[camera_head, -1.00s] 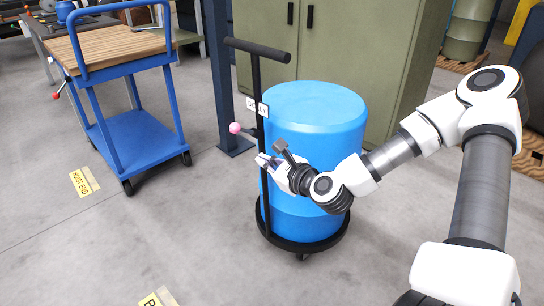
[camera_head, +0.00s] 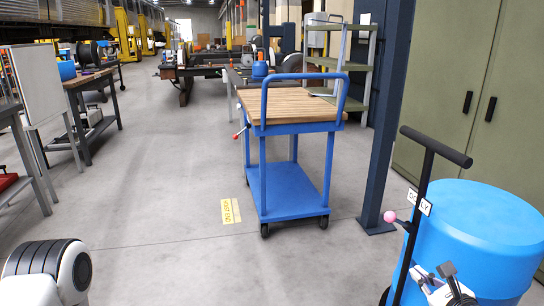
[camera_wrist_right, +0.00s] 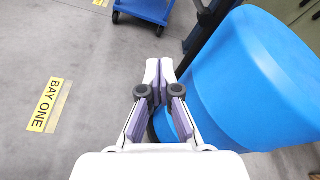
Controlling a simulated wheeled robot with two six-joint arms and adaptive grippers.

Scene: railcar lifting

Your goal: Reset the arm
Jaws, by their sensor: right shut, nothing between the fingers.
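My right gripper (camera_head: 420,273) is at the lower right of the head view, in front of the blue drum (camera_head: 480,228). In the right wrist view its two white fingers (camera_wrist_right: 158,68) come together at the tips with nothing between them. The blue drum also fills the right side of that view (camera_wrist_right: 275,75), close beside the fingers. I cannot tell whether they touch it. Part of my left arm (camera_head: 48,272) shows at the lower left of the head view. My left gripper is out of view.
A blue cart (camera_head: 290,190) with a wooden top stands mid-floor, next to a dark blue post (camera_head: 384,130). Green cabinets (camera_head: 450,95) stand at right. The floor left of the cart is clear.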

